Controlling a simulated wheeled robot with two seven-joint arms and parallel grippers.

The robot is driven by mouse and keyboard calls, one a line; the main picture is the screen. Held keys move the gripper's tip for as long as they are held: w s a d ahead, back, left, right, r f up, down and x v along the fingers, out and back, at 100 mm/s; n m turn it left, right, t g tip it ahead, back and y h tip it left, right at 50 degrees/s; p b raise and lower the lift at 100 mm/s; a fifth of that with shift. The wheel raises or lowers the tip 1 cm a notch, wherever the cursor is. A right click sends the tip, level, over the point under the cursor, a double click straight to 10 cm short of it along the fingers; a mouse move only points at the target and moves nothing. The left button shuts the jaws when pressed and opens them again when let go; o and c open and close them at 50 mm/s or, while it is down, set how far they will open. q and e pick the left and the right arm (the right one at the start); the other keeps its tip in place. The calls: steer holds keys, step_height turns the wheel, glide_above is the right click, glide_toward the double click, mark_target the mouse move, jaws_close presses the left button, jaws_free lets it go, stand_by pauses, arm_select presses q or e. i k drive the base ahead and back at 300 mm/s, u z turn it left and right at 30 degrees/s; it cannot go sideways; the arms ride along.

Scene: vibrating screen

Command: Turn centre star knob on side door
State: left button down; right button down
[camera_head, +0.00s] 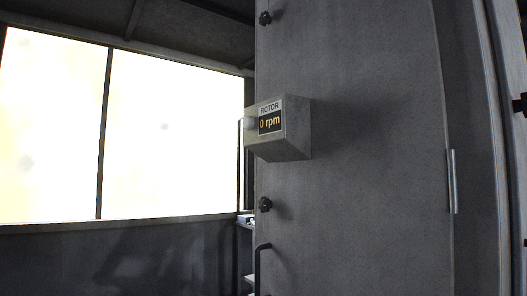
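A grey side door (370,200) fills the middle and right of the head view. A black star knob (265,204) sits on its left edge, below the display box. Another black star knob (264,18) sits higher on the same edge. I cannot tell from this view whether a further knob lies lower down. Neither of my grippers is in view.
A box with a "ROTOR 0 rpm" display (270,122) juts out from the door. A black handle (258,268) is below the knob. A metal hinge (453,181) is at the right. Bright windows (165,130) are at the left.

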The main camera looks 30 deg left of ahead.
mark_target(266, 204)
steer(key=u, duration=0.4)
steer(key=k, duration=0.5)
steer(key=u, duration=1.2)
steer(key=i, duration=1.15)
steer(key=u, duration=0.1)
